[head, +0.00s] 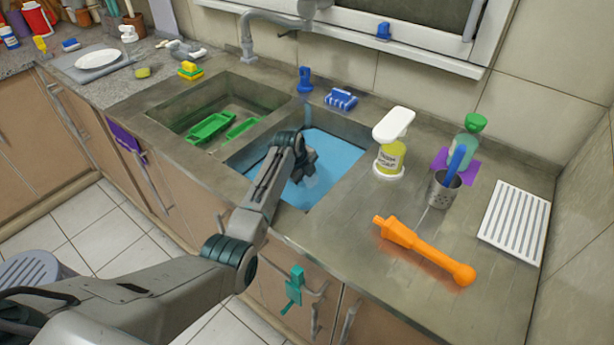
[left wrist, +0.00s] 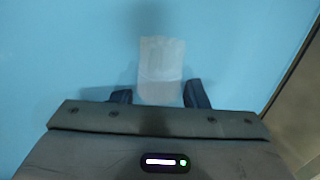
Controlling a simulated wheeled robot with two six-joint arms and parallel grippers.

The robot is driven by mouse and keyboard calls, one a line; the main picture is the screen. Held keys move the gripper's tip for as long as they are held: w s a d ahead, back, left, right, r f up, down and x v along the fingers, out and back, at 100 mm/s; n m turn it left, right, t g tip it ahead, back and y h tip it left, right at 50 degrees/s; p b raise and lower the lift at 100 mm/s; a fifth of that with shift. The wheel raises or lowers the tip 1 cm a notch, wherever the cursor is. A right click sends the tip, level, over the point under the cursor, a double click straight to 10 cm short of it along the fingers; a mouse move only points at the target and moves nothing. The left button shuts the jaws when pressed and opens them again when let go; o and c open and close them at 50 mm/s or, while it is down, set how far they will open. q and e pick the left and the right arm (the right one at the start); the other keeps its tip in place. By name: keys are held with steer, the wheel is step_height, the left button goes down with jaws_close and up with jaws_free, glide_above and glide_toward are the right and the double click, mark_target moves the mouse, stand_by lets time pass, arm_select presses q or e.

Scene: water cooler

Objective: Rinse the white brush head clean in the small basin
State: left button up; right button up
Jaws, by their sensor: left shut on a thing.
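My left gripper (head: 304,170) reaches down into the right-hand basin (head: 340,170), whose inside shows a flat light blue surface. In the left wrist view my left gripper (left wrist: 160,98) is shut on the white brush head (left wrist: 162,58), a pale block standing out beyond the two dark fingers over the blue. In the head view only a pale patch of the brush head (head: 313,181) shows beside the fingers. I cannot tell whether it is under the surface or above it. No dirt on it can be made out. My right gripper is not in view.
A tap (head: 270,20) stands behind the basins. The left basin (head: 180,112) holds green trays (head: 211,127). A blue brush (head: 341,98) lies behind.

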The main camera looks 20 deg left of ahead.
arm_select(q)
steer(key=shift+r+p, duration=1.3)
steer(key=shift+r, duration=0.1)
step_height(320, 180, up, 3)
steer(key=p, duration=0.3)
steer(key=shift+r, duration=0.15)
step_height(320, 180, up, 2)
steer(key=shift+r+p, duration=0.1)
steer(key=shift+p, duration=0.9)
steer(key=shift+r+p, duration=0.6)
steer(key=shift+p, duration=0.05)
step_height(320, 180, up, 10)
steer(key=p, duration=0.9)
